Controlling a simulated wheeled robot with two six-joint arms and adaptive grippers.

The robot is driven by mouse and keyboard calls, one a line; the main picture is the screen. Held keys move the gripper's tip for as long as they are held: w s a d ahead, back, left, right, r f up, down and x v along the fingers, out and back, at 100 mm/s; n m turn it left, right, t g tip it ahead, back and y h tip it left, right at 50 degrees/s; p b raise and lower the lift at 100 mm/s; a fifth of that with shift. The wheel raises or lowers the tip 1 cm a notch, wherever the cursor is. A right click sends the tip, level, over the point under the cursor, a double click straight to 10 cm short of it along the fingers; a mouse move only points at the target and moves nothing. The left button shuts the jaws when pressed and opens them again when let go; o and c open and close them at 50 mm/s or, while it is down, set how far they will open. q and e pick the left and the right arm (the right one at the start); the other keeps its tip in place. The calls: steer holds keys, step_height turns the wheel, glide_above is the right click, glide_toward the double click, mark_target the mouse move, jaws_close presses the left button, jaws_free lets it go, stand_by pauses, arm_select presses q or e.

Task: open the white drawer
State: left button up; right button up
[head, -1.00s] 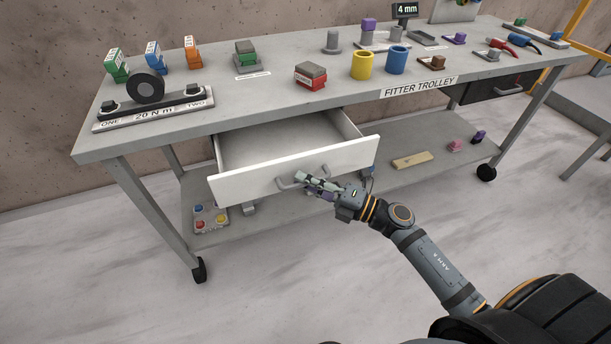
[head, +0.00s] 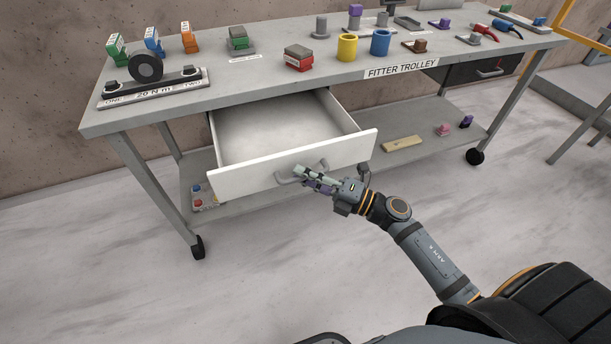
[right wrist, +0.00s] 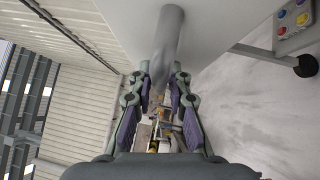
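The white drawer (head: 235,181) under the trolley's table top is pulled well out, and its empty inside shows in the head view. Its grey bar handle (head: 288,181) is on the front panel. My right gripper (head: 304,174) is at the handle. In the right wrist view, the handle (right wrist: 168,35) runs in between the two fingers (right wrist: 162,78), which close on it from both sides. The drawer front (right wrist: 215,25) also shows there. Part of the handle is hidden by the fingers in the head view. My left gripper is not in view.
The grey fitter trolley (head: 285,88) carries several coloured blocks, cups and tools on top. A black drawer (head: 482,68) is at its right. The lower shelf (head: 350,160) holds a wooden strip (head: 402,144) and small parts. The floor in front is clear.

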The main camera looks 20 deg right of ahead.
steer(key=shift+d, duration=0.1)
steer(key=v, duration=1.2)
stand_by(0.6)
